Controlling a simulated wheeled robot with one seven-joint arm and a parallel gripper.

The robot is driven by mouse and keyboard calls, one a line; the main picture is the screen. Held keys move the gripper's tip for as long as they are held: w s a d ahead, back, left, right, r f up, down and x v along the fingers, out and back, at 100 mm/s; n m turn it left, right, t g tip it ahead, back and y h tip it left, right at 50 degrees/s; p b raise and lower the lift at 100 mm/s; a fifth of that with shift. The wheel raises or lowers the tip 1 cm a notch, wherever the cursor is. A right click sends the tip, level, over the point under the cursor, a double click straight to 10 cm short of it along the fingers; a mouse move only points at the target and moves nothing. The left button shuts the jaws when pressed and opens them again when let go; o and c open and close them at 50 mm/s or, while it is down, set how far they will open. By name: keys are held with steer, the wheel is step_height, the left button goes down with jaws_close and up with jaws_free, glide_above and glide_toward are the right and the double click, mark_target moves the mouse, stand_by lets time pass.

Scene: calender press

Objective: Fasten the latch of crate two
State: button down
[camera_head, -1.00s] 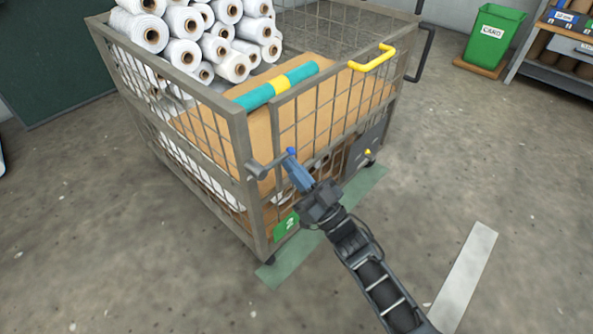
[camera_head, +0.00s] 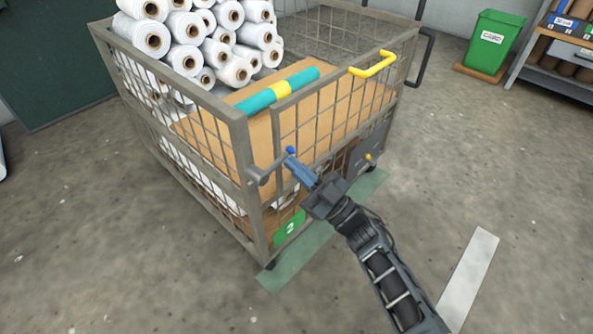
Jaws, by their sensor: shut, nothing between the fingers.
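Crate two (camera_head: 239,140) is a grey mesh cage cart with a green number label (camera_head: 289,228) low on its near side. Its gate (camera_head: 330,98) has a yellow handle (camera_head: 372,64) on top. The latch (camera_head: 263,175) is a grey lever at the near corner post, ending in a blue knob (camera_head: 290,150). The lever points right and slightly up. My gripper (camera_head: 294,160) is shut and empty, its blue-grey fingers at or just beside the knob. I cannot tell whether they touch it. The fingers hide part of the gate edge behind them.
A green bin (camera_head: 491,40) and a shelf (camera_head: 560,70) stand at the back right.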

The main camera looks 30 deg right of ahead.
mark_target(285, 156)
steer(key=a+r+n+g+y+p, duration=0.1)
steer(key=r+n+g+p, duration=0.1)
steer(key=n, duration=0.3)
steer(key=a+r+n+g+y+p, duration=0.1)
steer(key=r+n+g+p, duration=0.1)
steer(key=n+g+p, duration=0.1)
steer(key=s+a+r+n+g+y+p, duration=0.1)
steer(key=r+n+g+p, duration=0.1)
steer(key=n, duration=0.6)
steer(key=shift+r+g+p, duration=0.2)
steer(key=shift+g+p, duration=0.45)
steer(key=shift+g, duration=0.35)
steer(key=shift+f, duration=0.3)
